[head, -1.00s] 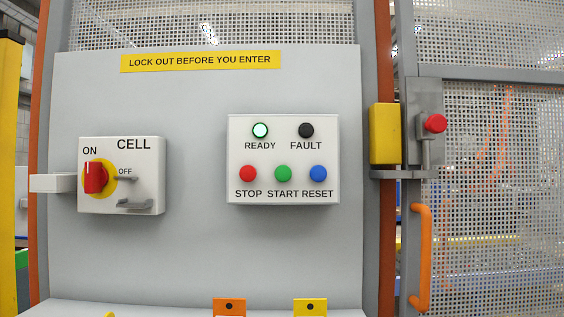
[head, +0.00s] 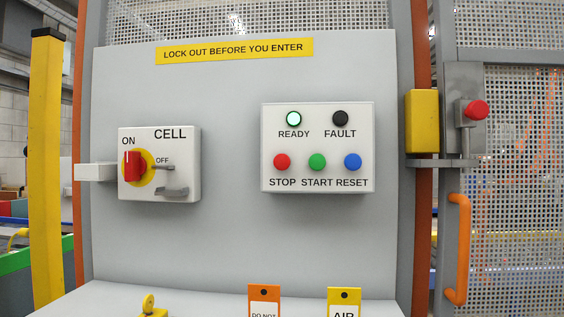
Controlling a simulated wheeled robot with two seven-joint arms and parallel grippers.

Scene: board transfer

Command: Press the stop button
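The red stop button (head: 282,162) is at the lower left of the white control box (head: 318,188) on the grey panel, above the label STOP. The green start button (head: 317,162) and the blue reset button (head: 353,162) sit beside it in the same row. Above them the READY lamp (head: 293,119) is lit whitish green, and the FAULT lamp (head: 340,118) is dark. Neither of my grippers shows in the head view.
A CELL switch box (head: 190,140) with a red knob (head: 133,166) at ON is left of the control box. An orange tag (head: 263,293), a yellow tag (head: 344,294) and a yellow padlock-like item (head: 151,307) are at the lower edge. A mesh door with an orange handle (head: 459,250) is right.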

